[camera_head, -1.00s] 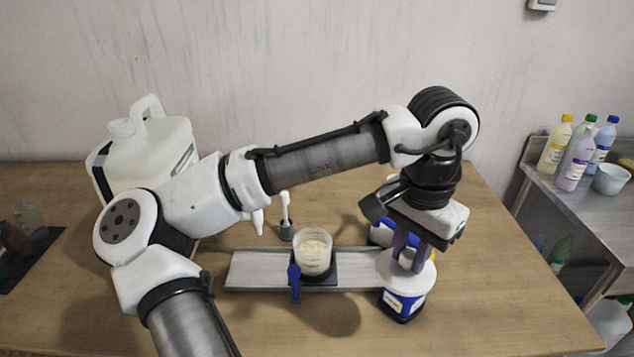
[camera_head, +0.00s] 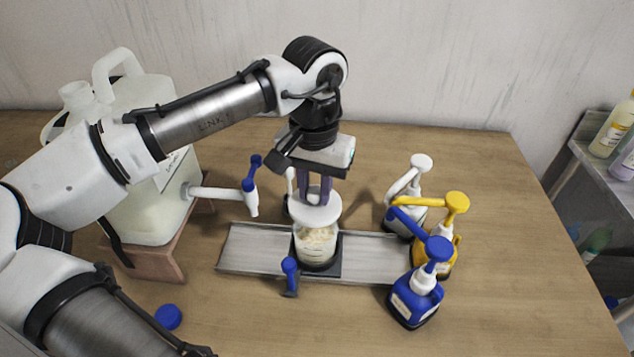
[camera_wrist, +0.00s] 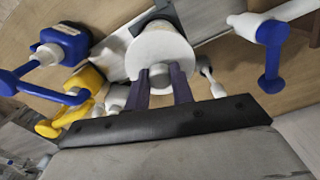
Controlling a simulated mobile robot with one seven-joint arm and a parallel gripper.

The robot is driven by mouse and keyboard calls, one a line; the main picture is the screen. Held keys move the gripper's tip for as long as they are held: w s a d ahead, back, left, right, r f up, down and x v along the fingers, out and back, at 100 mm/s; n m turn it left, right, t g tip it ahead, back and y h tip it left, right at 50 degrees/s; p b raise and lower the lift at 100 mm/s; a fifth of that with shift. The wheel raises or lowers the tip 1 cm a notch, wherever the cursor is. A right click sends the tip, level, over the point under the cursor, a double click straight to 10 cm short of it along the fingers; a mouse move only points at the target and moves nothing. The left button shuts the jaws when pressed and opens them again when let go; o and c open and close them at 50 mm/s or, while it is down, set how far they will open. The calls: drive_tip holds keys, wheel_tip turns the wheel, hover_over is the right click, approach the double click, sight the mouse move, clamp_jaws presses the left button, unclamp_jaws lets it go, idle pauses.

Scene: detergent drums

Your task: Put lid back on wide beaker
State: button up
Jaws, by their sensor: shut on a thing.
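My gripper (camera_head: 316,190) is shut on the knob of the white round lid (camera_head: 316,208) and points straight down. The lid is over the wide beaker (camera_head: 316,248), a clear vessel with pale grainy contents, standing on a dark square base. The lid covers the beaker's mouth in the head view; whether it touches the rim I cannot tell. In the wrist view the lid (camera_wrist: 160,52) is between the purple fingers (camera_wrist: 160,85), its grey knob gripped, and it hides most of the beaker.
Blue (camera_head: 416,295), yellow (camera_head: 445,250) and white-topped (camera_head: 405,210) pump bottles stand right of the beaker. A blue-handled scoop (camera_head: 290,272) is at its front. A large white canister (camera_head: 150,190) with a blue-handled tap is left. A grey tray (camera_head: 250,250) lies underneath. A blue cap (camera_head: 168,317) lies front left.

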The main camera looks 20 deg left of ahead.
sight(315, 209)
drive_tip(key=shift+f+b, duration=1.75)
drive_tip(key=shift+f, duration=0.85)
drive_tip(key=shift+p, duration=0.55)
drive_tip(key=shift+f+p, duration=0.2)
drive_tip(key=shift+p, duration=0.15)
idle(0.7)
drive_tip(key=o, duration=1.5)
drive_tip(key=shift+r, duration=0.1)
drive_tip(key=shift+r+p, duration=3.4)
drive_tip(key=shift+r, duration=0.05)
